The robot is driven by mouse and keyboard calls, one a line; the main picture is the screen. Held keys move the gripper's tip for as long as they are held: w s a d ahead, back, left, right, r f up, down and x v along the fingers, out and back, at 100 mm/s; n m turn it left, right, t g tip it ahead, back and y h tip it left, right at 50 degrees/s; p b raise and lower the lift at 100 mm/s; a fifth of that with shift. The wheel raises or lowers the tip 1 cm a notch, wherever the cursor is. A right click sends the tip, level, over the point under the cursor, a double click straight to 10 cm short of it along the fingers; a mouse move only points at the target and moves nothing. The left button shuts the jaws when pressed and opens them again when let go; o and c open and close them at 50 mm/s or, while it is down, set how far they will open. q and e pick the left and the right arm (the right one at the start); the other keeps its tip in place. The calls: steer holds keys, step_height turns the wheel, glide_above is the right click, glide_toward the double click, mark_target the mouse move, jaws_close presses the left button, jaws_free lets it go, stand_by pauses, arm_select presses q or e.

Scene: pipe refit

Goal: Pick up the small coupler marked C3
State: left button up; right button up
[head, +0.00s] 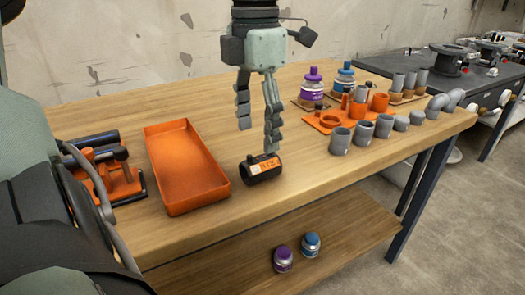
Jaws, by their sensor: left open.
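My left gripper (258,137) is open and points down over the middle of the wooden bench, with nothing between its fingers. Several grey pipe couplers and fittings stand in a row at the right, among them a wider one (341,140), one beside it (363,133) and a smaller one (401,123). The gripper is left of this row, apart from it. No C3 mark can be read on any of them. A black cylinder with an orange label (263,168) lies just below the gripper's right fingertip; its lettering is too small to read surely. My right gripper is not in view.
An empty orange tray (186,207) lies left of the gripper, with orange-and-black tools (104,170) beyond it. An orange fixture (322,121), a purple-capped jar (312,88) and a blue-capped jar (345,78) stand behind the grey row. The bench's front edge is close.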

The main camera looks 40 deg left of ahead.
mark_target(260, 158)
arm_select(q)
steer(key=shift+w+a+f, duration=0.1)
steer(key=shift+f, duration=0.1)
steer(key=f, duration=0.4)
steer(key=w+f, duration=0.1)
steer(key=f, duration=0.2)
steer(key=shift+a, duration=0.1)
steer(key=c, duration=1.2)
steer(key=shift+c, duration=0.2)
steer(key=shift+r, duration=0.1)
